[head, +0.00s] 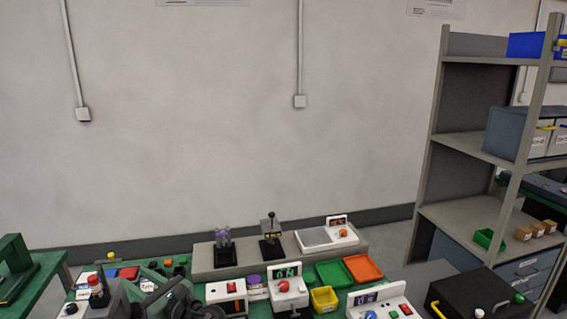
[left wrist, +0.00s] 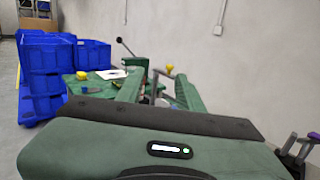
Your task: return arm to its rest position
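My left gripper (head: 163,290) shows at the lower left of the head view, above the crowded bench; parts of it run off the bottom edge. In the left wrist view its green housing, with a small lit display, fills the bottom. The two green fingers of the left gripper (left wrist: 160,82) stand apart beyond the dark bar, with nothing seen held between them. My right gripper is in neither view.
The green bench holds a red-button unit (head: 290,290), a yellow bin (head: 323,299), an orange tray (head: 363,268) and fixtures on a grey ledge (head: 300,258). A grey shelf rack (head: 470,147) stands right. Blue crates (left wrist: 47,65) are stacked left in the wrist view.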

